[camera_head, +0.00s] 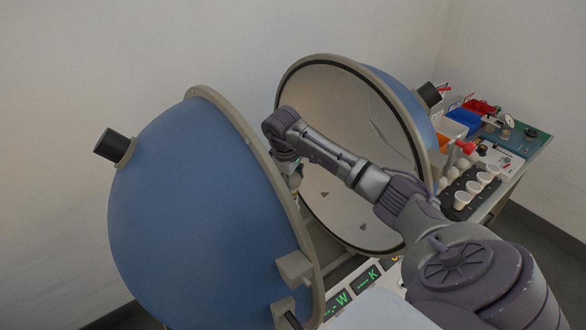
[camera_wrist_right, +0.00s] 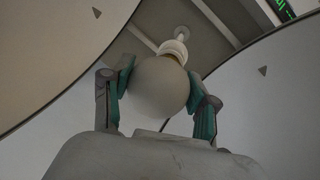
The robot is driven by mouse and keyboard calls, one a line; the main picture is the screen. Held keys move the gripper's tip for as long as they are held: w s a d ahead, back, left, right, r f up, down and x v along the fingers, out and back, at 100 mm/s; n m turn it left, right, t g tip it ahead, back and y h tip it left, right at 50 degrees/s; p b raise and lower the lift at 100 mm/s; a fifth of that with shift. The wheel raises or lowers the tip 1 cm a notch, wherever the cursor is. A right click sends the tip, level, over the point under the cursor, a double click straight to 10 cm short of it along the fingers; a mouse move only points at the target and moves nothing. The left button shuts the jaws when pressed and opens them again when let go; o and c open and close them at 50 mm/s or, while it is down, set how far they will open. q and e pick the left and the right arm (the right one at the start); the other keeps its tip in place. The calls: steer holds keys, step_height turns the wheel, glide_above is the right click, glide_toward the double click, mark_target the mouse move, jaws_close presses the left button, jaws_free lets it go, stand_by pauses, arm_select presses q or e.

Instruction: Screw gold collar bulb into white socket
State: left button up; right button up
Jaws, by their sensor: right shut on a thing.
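My right gripper (camera_wrist_right: 160,76) is shut on a round, frosted white bulb (camera_wrist_right: 157,88), with its green-lined fingers on opposite sides of the globe. The bulb's pale collar (camera_wrist_right: 173,49) points away from the gripper; its gold colour is not clear in this dim view. A small white socket (camera_wrist_right: 181,33) lies in line just beyond the collar. I cannot tell whether they touch or are threaded. In the head view my right arm reaches between the two sphere halves, and the gripper (camera_head: 291,172) is mostly hidden there. My left gripper is not in view.
The blue left half-sphere (camera_head: 195,215) and the open right half-sphere (camera_head: 340,125) stand close around the arm. A panel with green readouts (camera_head: 350,296) is below. On the right, a bench holds white cups (camera_head: 474,187), several bulbs, and blue (camera_head: 464,121) and orange bins.

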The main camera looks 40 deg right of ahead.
steer(key=shift+a+m, duration=0.25)
steer(key=shift+m, duration=0.25)
steer(key=shift+w+m, duration=0.1)
steer(key=shift+m, duration=0.2)
steer(key=shift+d+m, duration=0.2)
steer(key=shift+m, duration=0.1)
steer(key=o, duration=1)
steer(key=shift+o, duration=0.2)
